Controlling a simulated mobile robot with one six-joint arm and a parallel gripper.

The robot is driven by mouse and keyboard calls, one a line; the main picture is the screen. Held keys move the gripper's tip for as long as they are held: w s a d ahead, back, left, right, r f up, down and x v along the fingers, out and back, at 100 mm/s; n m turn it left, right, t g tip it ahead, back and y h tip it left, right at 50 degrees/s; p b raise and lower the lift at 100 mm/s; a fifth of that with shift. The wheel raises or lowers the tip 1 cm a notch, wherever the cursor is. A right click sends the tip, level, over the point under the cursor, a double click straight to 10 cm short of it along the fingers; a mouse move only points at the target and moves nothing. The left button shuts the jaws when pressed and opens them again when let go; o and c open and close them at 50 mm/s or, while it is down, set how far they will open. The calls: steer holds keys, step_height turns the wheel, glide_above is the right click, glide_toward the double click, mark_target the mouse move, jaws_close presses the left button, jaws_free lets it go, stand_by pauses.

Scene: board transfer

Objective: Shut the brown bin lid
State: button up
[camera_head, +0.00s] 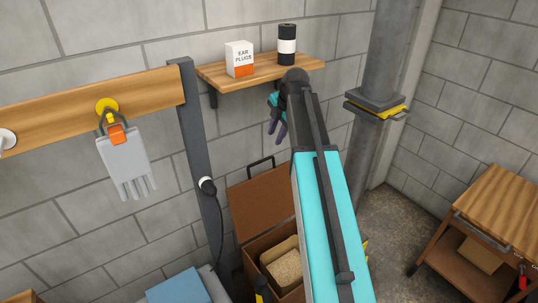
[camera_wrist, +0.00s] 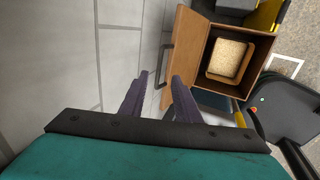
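The brown bin lid (camera_head: 261,203) stands open, raised up against the wall, with a black handle on its upper edge. In the wrist view the lid (camera_wrist: 183,85) is seen near the right finger, its handle (camera_wrist: 166,62) facing the wall. The brown bin (camera_head: 257,245) below is open and holds a tray of grainy tan material (camera_head: 283,268); the bin also shows in the wrist view (camera_wrist: 268,48). My gripper (camera_wrist: 158,80) is open, its two dark fingers apart and nothing between them. In the head view my gripper (camera_head: 277,132) is above the lid, below the shelf.
A wooden shelf (camera_head: 214,74) with an ear plugs box (camera_head: 239,58) and a black-and-white can (camera_head: 287,45) is close above my gripper. A grey post (camera_head: 196,140) stands left of the lid, a pipe (camera_head: 382,60) right. A wooden cart (camera_head: 502,215) is far right.

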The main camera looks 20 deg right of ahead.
mark_target(267, 158)
steer(key=shift+f, duration=0.1)
steer(key=shift+p+x, duration=1.9)
steer(key=shift+x, duration=4.85)
steer(key=shift+s, duration=0.1)
jaws_close()
